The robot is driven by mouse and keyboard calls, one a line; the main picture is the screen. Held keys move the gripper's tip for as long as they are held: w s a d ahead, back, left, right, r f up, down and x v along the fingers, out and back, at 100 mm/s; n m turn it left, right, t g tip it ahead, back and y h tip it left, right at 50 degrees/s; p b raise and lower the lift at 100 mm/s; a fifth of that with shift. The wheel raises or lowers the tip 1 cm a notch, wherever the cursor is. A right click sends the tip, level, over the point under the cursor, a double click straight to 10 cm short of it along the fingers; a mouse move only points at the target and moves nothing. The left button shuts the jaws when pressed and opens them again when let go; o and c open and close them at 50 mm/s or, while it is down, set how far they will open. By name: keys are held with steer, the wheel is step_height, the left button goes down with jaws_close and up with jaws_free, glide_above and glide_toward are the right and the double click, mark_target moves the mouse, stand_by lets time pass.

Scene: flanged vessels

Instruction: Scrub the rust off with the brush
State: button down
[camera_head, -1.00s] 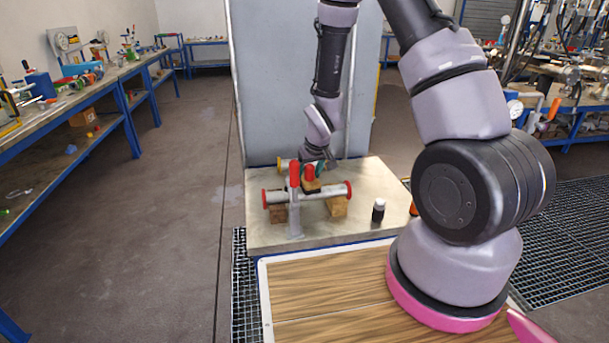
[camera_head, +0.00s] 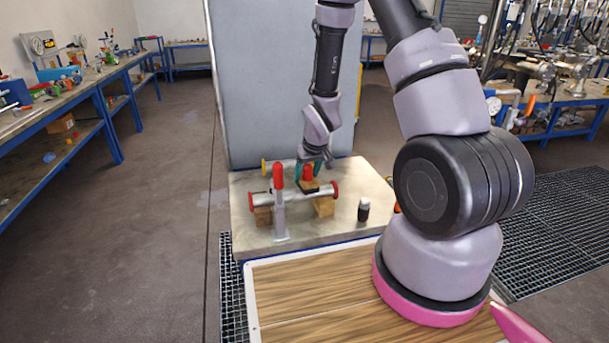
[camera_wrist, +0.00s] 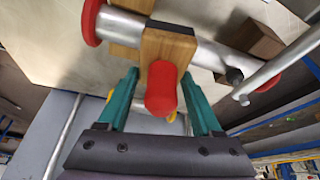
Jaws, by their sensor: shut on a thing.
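My gripper (camera_head: 311,168) is shut on the brush, a wooden block (camera_wrist: 160,45) with a red knob (camera_wrist: 162,90) and a dark strip on its far edge. In the wrist view the green fingers flank the brush. The brush is over a grey pipe (camera_head: 295,199) with red end flanges, its dark edge seeming to meet the pipe right of the middle. The pipe also shows in the wrist view (camera_wrist: 210,50). I cannot make out any rust; the surface under the brush is hidden.
The pipe rests on wooden blocks (camera_head: 324,207) on a metal plate (camera_head: 340,225). A red-handled upright clamp (camera_head: 279,200) stands in front of the pipe, left of the brush. A grey panel (camera_head: 270,80) rises behind.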

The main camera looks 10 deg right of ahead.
steer(key=shift+a+r, duration=0.1)
steer(key=shift+a, duration=1.45)
steer(key=shift+a, duration=1.45)
steer(key=shift+d, duration=1.05)
steer(key=shift+d+f, duration=0.2)
steer(key=shift+d, duration=0.8)
steer(key=shift+r, duration=0.1)
steer(key=shift+r, duration=3.95)
